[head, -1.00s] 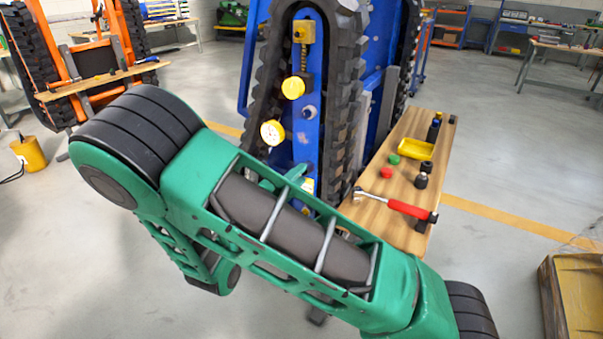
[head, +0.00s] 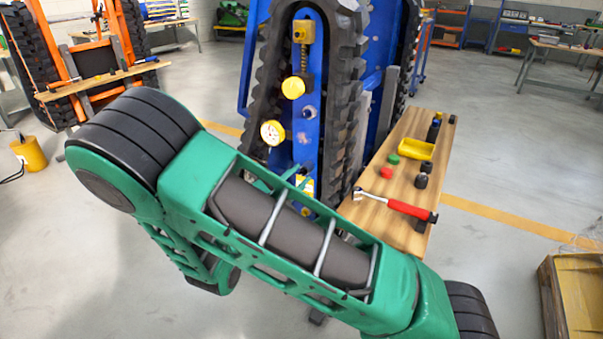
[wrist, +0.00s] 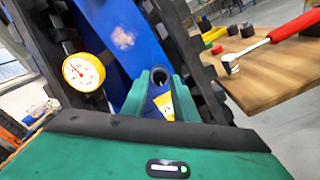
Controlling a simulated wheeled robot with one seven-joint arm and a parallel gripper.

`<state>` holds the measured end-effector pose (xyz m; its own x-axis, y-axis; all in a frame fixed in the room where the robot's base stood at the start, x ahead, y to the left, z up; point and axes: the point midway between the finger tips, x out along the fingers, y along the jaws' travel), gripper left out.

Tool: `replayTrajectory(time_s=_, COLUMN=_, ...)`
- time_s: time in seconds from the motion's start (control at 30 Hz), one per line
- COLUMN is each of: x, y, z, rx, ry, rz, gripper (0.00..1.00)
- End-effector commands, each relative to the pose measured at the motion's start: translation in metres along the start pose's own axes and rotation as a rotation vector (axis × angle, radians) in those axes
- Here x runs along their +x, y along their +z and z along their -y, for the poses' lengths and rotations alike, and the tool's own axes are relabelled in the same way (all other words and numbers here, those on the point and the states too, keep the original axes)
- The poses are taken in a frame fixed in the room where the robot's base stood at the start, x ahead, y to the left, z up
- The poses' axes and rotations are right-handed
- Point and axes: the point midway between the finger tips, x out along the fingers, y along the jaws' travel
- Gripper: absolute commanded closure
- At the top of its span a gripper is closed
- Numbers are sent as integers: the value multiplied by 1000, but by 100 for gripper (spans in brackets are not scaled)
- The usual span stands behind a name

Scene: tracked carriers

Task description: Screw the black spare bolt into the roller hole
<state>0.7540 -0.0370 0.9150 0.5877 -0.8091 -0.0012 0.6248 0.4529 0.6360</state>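My gripper (wrist: 161,82) points at the blue side frame (head: 331,86) of the tracked carrier, low down by a yellow label (wrist: 163,105). In the wrist view its two green fingers stand apart, with a dark round thing (wrist: 158,76) between their tips. I cannot tell whether this is a black bolt in the fingers or a hole behind them. A ringed round opening (head: 308,112) shows in the frame above the gripper. Small black pieces (head: 421,181) stand on the wooden bench at the right; I cannot tell whether one is a bolt.
A gauge (wrist: 83,71) sits on the carrier left of my fingers. The black track (head: 343,130) runs close on the right. The bench (head: 383,219) holds a red-handled ratchet (head: 405,209), a yellow tray (head: 416,149) and red and green caps.

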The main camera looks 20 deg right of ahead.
Motion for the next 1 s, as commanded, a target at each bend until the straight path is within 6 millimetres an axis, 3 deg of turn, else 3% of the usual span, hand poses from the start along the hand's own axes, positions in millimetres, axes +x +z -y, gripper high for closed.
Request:
replayTrajectory(time_s=0.2, x=0, y=0, z=0, rx=-158, ry=0, rz=0, gripper=73)
replayTrajectory(time_s=0.7, x=1, y=-1, z=0, rx=-168, ry=0, rz=0, gripper=73)
replayTrajectory(time_s=0.83, x=1, y=-1, z=0, rx=-167, ry=0, rz=0, gripper=100)
replayTrajectory(time_s=1.0, x=0, y=-1, z=0, rx=-167, ry=0, rz=0, gripper=100)
